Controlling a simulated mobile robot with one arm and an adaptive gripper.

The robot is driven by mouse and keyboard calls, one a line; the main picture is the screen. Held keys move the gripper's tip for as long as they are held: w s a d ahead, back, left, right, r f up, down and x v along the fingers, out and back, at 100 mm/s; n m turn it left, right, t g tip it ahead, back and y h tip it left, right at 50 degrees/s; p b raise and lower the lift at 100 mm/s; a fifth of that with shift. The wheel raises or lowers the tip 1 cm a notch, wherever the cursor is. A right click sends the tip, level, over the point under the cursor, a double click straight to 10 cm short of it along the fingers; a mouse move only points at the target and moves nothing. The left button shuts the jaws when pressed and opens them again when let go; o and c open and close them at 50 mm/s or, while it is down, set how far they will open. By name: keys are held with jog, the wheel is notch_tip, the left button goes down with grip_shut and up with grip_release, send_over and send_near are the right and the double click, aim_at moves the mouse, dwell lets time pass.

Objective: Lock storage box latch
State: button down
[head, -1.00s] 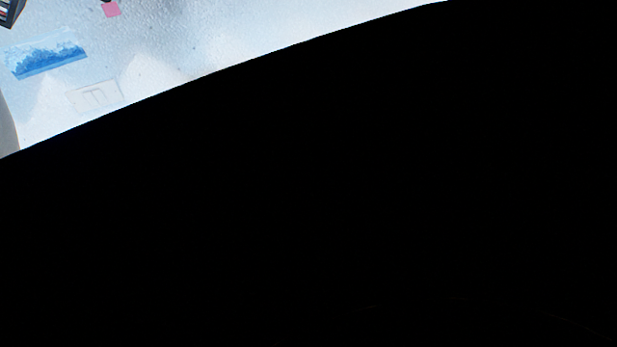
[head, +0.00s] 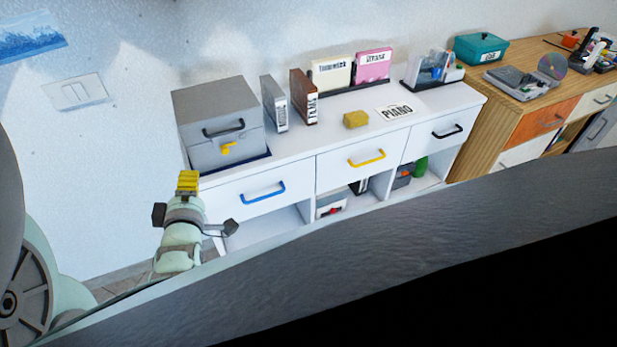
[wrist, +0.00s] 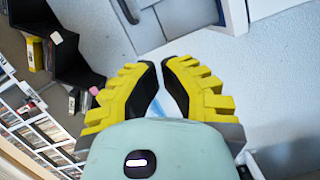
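The grey storage box (head: 215,120) stands on the left end of the white cabinet top in the head view. Its lid is down, with a dark handle on the front. The box is not clear in the wrist view.
The white cabinet (head: 300,180) has drawers with blue, yellow and black handles. A wooden desk (head: 540,110) is farther right. A dark surface fills the lower right.

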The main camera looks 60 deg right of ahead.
aim_at(213, 143)
jog(key=shift+p+x, duration=1.2)
jog(key=shift+x, duration=3.7)
jog(key=shift+w+d, duration=0.1)
jog(key=shift+d, duration=0.2)
jog(key=shift+s+d+f+p, duration=0.25)
jog(key=shift+s+d, duration=0.25)
jog(key=shift+d, duration=0.2)
jog(key=shift+s+d+f+p, duration=0.2)
jog(key=shift+s+d, duration=0.25)
jog(key=shift+d, duration=0.25)
jog(key=shift+f, duration=0.1)
